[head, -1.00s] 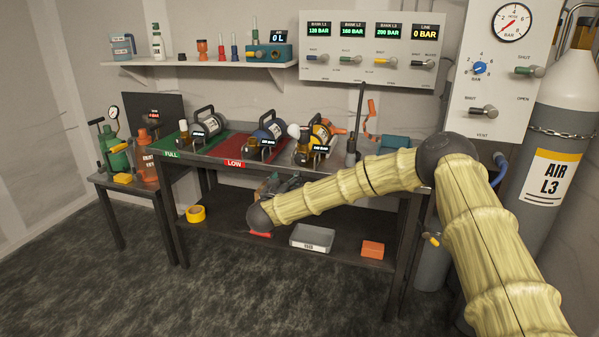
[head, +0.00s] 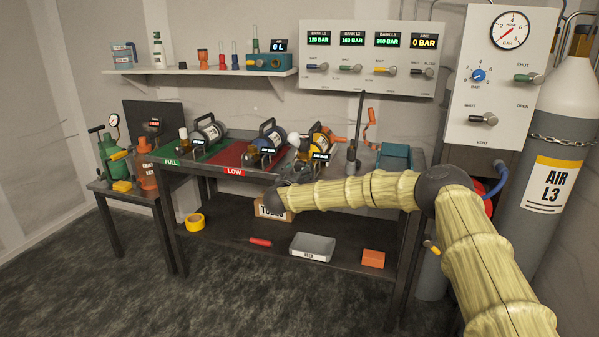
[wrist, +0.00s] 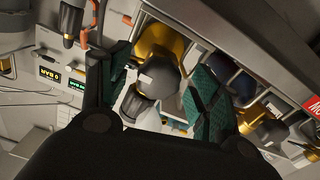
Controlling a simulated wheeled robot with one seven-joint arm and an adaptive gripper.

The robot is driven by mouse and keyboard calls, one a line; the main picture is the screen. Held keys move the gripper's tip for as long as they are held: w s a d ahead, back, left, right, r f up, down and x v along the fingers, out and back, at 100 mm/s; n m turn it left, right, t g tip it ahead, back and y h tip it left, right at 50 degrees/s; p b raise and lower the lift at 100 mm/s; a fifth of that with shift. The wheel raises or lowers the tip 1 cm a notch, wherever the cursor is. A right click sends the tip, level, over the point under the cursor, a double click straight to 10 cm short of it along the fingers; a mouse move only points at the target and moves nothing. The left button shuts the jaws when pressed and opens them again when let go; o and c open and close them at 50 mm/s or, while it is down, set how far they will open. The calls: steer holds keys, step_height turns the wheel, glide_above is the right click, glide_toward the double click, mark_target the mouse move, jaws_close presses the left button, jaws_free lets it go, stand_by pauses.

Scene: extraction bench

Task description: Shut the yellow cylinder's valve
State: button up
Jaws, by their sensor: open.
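The yellow cylinder (head: 318,140) lies on the bench at the right end of the row of cylinders in the head view, with a dark valve end and a small label toward the front. In the wrist view the yellow cylinder (wrist: 158,38) shows beyond my fingers, with its dark, ribbed valve knob (wrist: 142,104) pointing back toward my palm. My gripper (wrist: 162,62) is open, one green-padded finger on each side of the valve end. I cannot tell whether either finger touches it.
Another cylinder (head: 207,130) is on the green FULL mat. A black upright post (head: 358,125) and a teal box (head: 395,155) are to the right.

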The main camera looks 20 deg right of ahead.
steer(key=shift+w, duration=0.1)
steer(key=shift+c, duration=0.2)
steer(key=c, duration=1)
